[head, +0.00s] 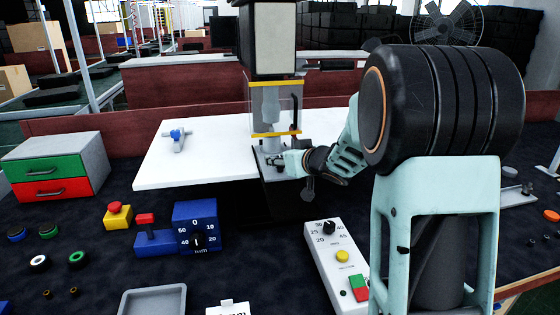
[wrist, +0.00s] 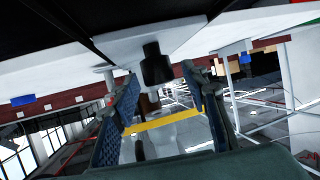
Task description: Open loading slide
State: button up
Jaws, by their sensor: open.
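The press-like machine (head: 273,40) stands at the back centre, with a clear guard edged in yellow (head: 277,83) around its ram. The loading slide cannot be made out clearly; a small dark part at the foot of the ram, beside my gripper (head: 290,163), may belong to it. My gripper is open in front of the machine base, its fingertips partly hidden by its own body. In the wrist view, tilted and nearly upside down, my gripper's fingers (wrist: 160,98) are spread apart. A black knob (wrist: 157,65) shows between them, and I cannot tell whether they touch it.
A white board (head: 190,165) lies left of the machine with a small blue-and-grey part on it. A drawer box (head: 55,165), a red stop button (head: 116,210), a blue dial unit (head: 196,226) and a white control box (head: 340,265) stand on the dark table.

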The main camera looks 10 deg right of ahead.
jog(key=shift+w+a+f, duration=0.1)
jog(key=shift+w, duration=0.25)
jog(key=shift+c, duration=0.5)
grip_shut()
